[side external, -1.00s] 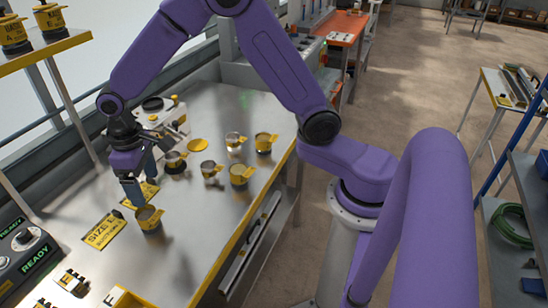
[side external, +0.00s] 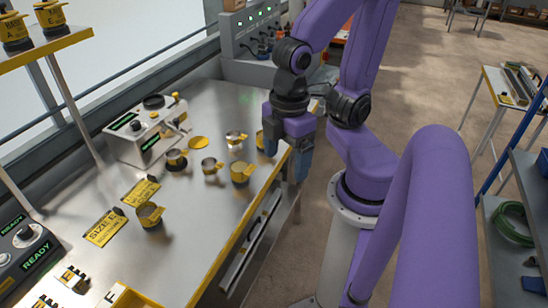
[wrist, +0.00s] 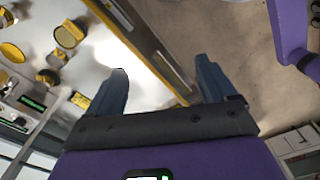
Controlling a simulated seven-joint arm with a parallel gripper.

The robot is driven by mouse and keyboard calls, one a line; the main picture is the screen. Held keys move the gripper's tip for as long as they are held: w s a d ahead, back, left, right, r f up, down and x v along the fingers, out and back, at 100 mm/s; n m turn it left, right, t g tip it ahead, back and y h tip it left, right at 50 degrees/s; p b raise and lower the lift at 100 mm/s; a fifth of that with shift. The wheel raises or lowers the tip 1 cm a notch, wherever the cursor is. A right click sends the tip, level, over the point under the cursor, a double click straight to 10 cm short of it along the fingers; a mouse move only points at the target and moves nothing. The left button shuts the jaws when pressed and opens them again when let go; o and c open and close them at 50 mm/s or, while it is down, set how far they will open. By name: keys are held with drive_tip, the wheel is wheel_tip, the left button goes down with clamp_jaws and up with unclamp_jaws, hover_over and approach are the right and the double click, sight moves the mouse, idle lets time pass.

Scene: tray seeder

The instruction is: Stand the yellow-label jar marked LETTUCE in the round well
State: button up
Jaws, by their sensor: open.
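Several small jars with yellow labels or lids stand on the metal bench, including one at the front left (side external: 150,214), one near the middle (side external: 241,173), one beside it (side external: 211,171) and one behind (side external: 177,160). None of their labels is legible, so I cannot tell which is marked LETTUCE. A white machine (side external: 143,135) at the back has a dark round part (side external: 154,102) on top; I cannot tell whether this is the round well. My gripper (side external: 286,165) is open and empty over the bench's right edge; its fingers also show in the wrist view (wrist: 162,68).
A flat yellow disc (side external: 199,143) lies on the bench. Yellow SIZE plates (side external: 105,228) lie left of the front jar. A control box (side external: 30,248) with READY displays is at the lower left. A raised shelf (side external: 45,50) holds more jars. The bench's front right is clear.

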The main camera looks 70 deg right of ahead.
idle(0.4)
drive_tip(key=w+a+f+n+t+h, duration=0.2)
drive_tip(key=w+a+f+n+h, duration=0.25)
drive_tip(key=w+a, duration=0.55)
drive_tip(key=w+a+f+n+t+h, duration=0.2)
drive_tip(key=w+a+f+n+h, duration=0.25)
drive_tip(key=w+a, duration=0.55)
drive_tip(key=n+t+h, duration=0.2)
drive_tip(key=n+t, duration=0.2)
approach(147, 221)
drive_tip(key=x, duration=1)
drive_tip(key=shift+w+d+f, duration=0.1)
drive_tip(key=shift+d+f, duration=0.05)
drive_tip(key=shift+f, duration=0.05)
drive_tip(key=c, duration=1.3)
